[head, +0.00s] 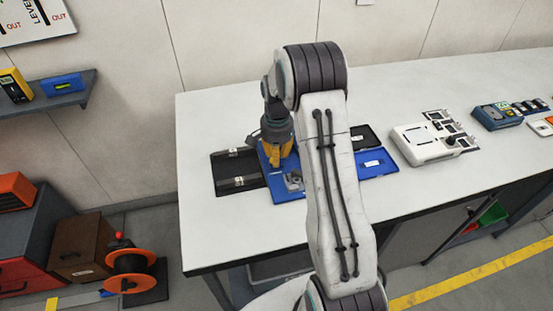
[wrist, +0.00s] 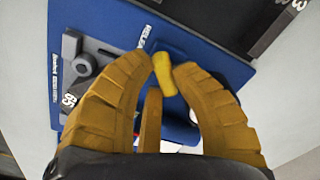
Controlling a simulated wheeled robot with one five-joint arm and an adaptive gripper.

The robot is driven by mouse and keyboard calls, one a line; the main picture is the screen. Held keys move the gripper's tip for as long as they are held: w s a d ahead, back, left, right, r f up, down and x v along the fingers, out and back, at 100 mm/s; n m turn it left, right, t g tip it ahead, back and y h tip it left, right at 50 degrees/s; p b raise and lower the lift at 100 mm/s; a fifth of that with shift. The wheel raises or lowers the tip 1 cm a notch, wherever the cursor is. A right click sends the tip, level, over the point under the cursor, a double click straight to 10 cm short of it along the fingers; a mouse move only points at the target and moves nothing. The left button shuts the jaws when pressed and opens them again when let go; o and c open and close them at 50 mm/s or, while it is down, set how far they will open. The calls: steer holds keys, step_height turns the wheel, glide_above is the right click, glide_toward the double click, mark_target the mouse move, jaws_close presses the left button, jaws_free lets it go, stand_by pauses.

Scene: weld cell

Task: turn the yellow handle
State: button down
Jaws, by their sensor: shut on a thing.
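The yellow handle (wrist: 164,74) shows in the wrist view as a short, rounded yellow piece between the fingertips of my gripper (wrist: 162,72). My gripper is shut on it, with a tan ribbed finger on each side. The handle is on a blue panel (wrist: 110,22) that carries white lettering and a grey lever-like fitting (wrist: 80,68). In the head view my gripper (head: 272,158) points down over the blue panel (head: 288,194) on the white table. The handle itself cannot be made out there, hidden by the gripper. How far the handle is turned cannot be told.
A black panel (head: 226,180) lies left of the blue one. A blue tray (head: 378,167) lies behind my arm to the right. A white device (head: 425,148) and a blue-grey device (head: 492,117) stand further right. The table (head: 225,230) is bare at its front left.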

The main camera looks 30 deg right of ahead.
steer(key=n+b, duration=0.1)
steer(key=n, duration=0.3)
steer(key=shift+f+n, duration=0.15)
steer(key=shift+n, duration=0.15)
steer(key=shift+w+d+n+b, duration=0.15)
steer(key=shift+n+b, duration=0.6)
steer(key=shift+n, duration=1.75)
steer(key=c, duration=1.3)
jaws_free()
steer(key=shift+r, duration=0.2)
step_height(320, 180, up, 12)
steer(key=shift+f, duration=0.1)
